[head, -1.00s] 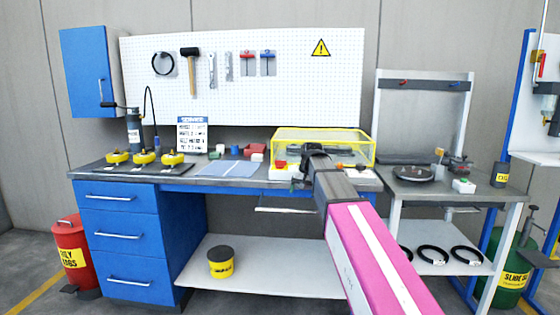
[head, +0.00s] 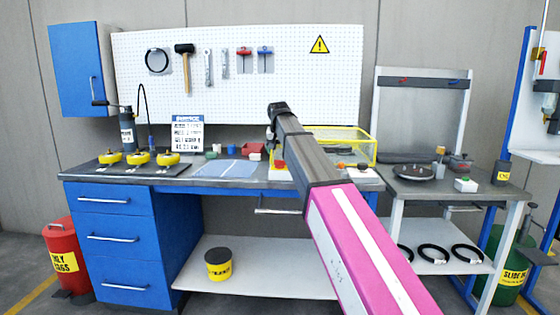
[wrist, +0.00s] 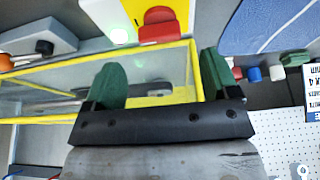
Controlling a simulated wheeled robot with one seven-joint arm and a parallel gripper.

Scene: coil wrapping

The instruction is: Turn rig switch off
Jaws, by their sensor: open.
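The rig with the yellow-framed clear guard (head: 352,133) stands on the right part of the blue bench. In the head view a red part (head: 279,165) shows left of my arm, likely the same switch. My gripper (wrist: 160,78) is open and empty, its green fingers apart, with the switch beyond the gap, not touched. In the head view my arm hides part of the rig, and the fingertips cannot be made out.
A blue mat (head: 224,168) and small coloured blocks (head: 252,150) lie left of the rig. Yellow round parts (head: 139,158) stand farther left. The pegboard (head: 150,85) rises behind the bench. A side table (head: 440,183) with a turntable stands right.

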